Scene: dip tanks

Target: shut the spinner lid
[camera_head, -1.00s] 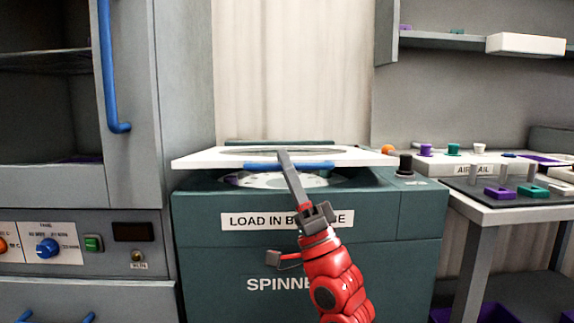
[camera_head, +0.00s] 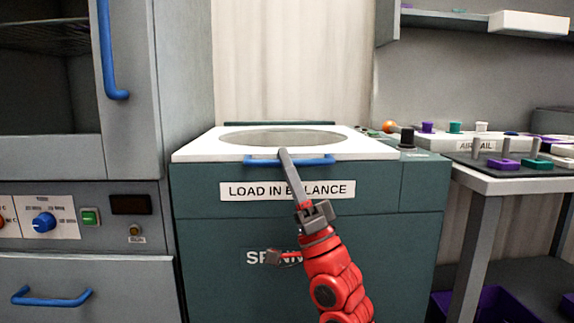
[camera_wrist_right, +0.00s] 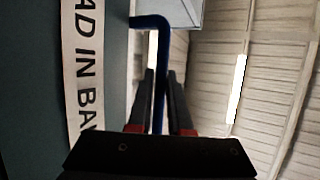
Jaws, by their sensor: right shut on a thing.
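The spinner (camera_head: 225,220) is a dark teal cabinet in the middle of the head view. Its white lid (camera_head: 200,147), with an oval grey window (camera_head: 280,137), lies flat on the top, with no gap showing at the front edge. A blue handle (camera_head: 262,162) runs along the lid's front edge. My right gripper (camera_head: 286,158) is at the middle of this handle and shut on it. In the right wrist view the blue bar (camera_wrist_right: 160,85) passes between the two fingers. My left gripper is not in view.
A grey cabinet with a blue door handle (camera_head: 110,60) and a drawer handle (camera_head: 52,298) stands at left. At right is a bench (camera_head: 500,184) with purple and green pieces and a black knob (camera_head: 407,138) nearby. A shelf (camera_head: 455,14) hangs above.

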